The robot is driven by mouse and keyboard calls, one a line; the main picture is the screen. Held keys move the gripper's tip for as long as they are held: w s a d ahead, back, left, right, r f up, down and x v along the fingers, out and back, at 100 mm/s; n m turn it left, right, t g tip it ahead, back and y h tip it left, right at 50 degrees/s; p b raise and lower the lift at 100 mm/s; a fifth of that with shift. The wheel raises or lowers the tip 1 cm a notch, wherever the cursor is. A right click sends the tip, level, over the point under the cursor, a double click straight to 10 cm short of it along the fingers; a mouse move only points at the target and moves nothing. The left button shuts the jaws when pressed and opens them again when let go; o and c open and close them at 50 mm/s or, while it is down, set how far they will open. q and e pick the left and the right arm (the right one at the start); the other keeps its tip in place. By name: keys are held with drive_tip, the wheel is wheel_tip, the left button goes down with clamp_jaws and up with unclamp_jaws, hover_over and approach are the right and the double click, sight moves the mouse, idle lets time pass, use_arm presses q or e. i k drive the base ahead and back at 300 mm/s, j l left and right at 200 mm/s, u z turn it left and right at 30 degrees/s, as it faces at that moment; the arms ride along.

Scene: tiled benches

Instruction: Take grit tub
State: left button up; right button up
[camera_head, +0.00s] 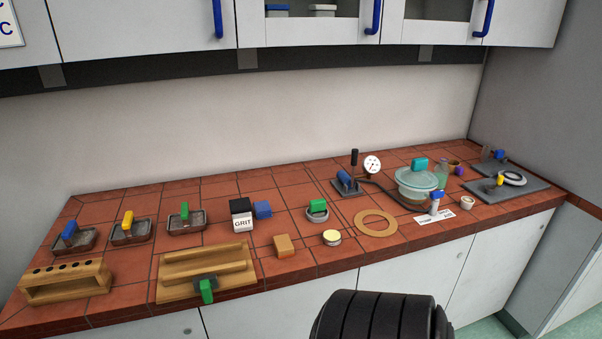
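The grit tub (242,223) stands upright on the red tiled bench, left of the middle in the head view. It is white with a black top and the word GRIT on its front. A blue block (263,210) sits right against its right side; I cannot tell whether it is part of the tub. Neither of my grippers shows in this view. A black ridged part at the bottom edge looks like one of my own arm links.
Three grey trays (187,224) with coloured handles stand left of the tub. A wooden rack (66,284) and wooden stand (207,270) lie in front. An orange-brown block (284,246) and round tin (332,238) are right. Wall cabinets (147,27) hang above.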

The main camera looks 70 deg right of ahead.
sight(241, 208)
drive_tip(key=z, duration=1.75)
drive_tip(key=i+z, duration=0.25)
drive_tip(key=z, duration=0.25)
drive_tip(key=i+z, duration=0.25)
drive_tip(key=z, duration=0.25)
